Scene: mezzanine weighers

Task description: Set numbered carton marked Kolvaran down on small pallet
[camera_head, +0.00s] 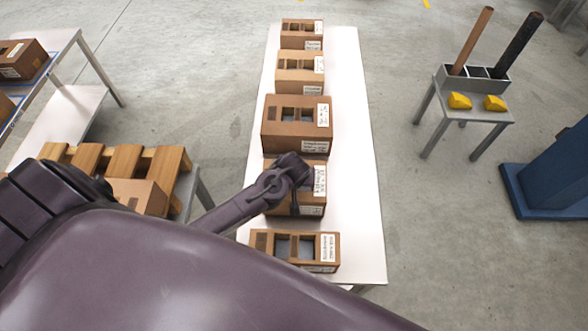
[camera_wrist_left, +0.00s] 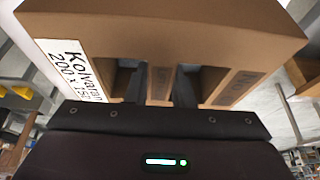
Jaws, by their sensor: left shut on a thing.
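The brown carton marked Kolvaran (camera_wrist_left: 160,35) fills the top of the left wrist view, its white label at the left. My left gripper (camera_wrist_left: 160,92) is shut on it, with its dark fingers at the two openings in the carton's face. In the head view my left gripper (camera_head: 293,192) is over the fourth carton (camera_head: 312,207) from the back of the white table and partly hides it. I cannot tell whether this carton touches the table. The wooden slatted pallet (camera_head: 122,160) is at left, partly hidden by my arm. My right gripper is not in view.
Other labelled cartons stand in a row on the white table (camera_head: 350,170), behind and in front of the held one. A carton (camera_head: 145,196) is at the pallet's near side, partly hidden. A grey stand (camera_head: 475,105) with yellow blocks is at right. Floor separates the tables.

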